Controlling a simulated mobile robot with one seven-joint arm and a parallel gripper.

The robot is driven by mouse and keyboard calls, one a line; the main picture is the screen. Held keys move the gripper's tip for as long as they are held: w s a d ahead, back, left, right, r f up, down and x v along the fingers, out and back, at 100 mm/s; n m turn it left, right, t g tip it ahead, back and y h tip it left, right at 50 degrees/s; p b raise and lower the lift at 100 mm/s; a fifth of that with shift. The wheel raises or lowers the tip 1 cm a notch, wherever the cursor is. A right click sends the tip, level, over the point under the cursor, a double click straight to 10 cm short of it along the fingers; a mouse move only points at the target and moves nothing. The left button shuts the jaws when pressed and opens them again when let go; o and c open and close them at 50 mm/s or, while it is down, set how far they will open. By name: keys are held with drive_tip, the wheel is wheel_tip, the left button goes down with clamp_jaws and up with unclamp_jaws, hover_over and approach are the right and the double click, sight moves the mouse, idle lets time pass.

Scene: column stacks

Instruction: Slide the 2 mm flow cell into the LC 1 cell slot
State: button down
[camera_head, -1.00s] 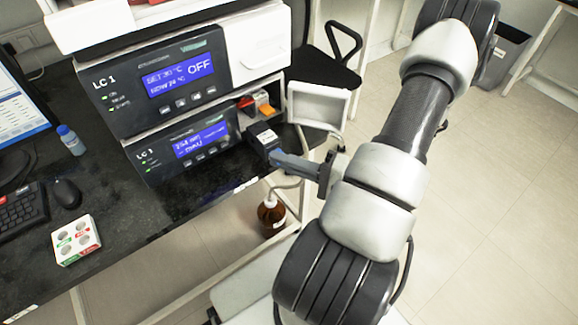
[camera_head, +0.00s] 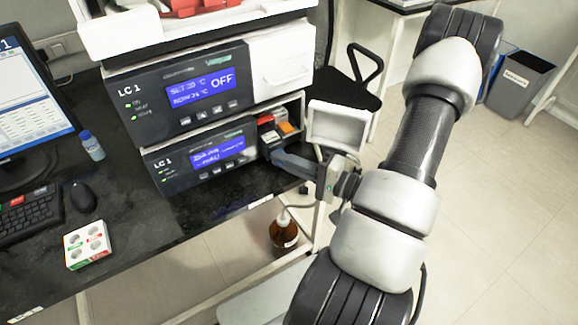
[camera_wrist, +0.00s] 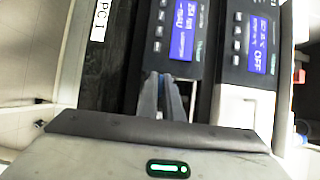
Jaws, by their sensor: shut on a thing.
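The lower LC 1 unit (camera_head: 205,158) has an open bay at its right end, under the white drawer front. My gripper (camera_head: 273,152) reaches in from the right, with its fingertips at the mouth of this bay. It is shut on a small dark block with a pale top (camera_head: 270,136), which I take as the 2 mm flow cell. The fingers hide much of it, and I cannot tell how far it is in the slot. In the wrist view my gripper's fingers (camera_wrist: 160,80) are close together and point at the unit; the cell is not clear there.
Red and orange blocks (camera_head: 285,127) sit in the bay beside my fingertips. A white open-framed panel (camera_head: 337,125) stands just right of the bay. A white vial holder (camera_head: 87,245) stands at left on the black bench.

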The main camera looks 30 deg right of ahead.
sight(269, 142)
drive_tip(key=shift+w+a+b, duration=0.15)
drive_tip(key=shift+w+b, duration=0.7)
drive_tip(key=shift+w, duration=3.3)
drive_tip(key=shift+f, duration=0.1)
drive_tip(key=c, duration=1.8)
unclamp_jaws()
drive_tip(key=shift+c, duration=0.2)
drive_tip(key=shift+s, duration=0.1)
drive_tip(key=p+v, duration=0.2)
drive_tip(key=v, duration=1.5)
drive_tip(key=shift+p, duration=0.4)
drive_tip(key=shift+s+d+f, duration=0.1)
drive_tip(key=shift+d+f, duration=0.05)
drive_tip(key=shift+d, duration=0.1)
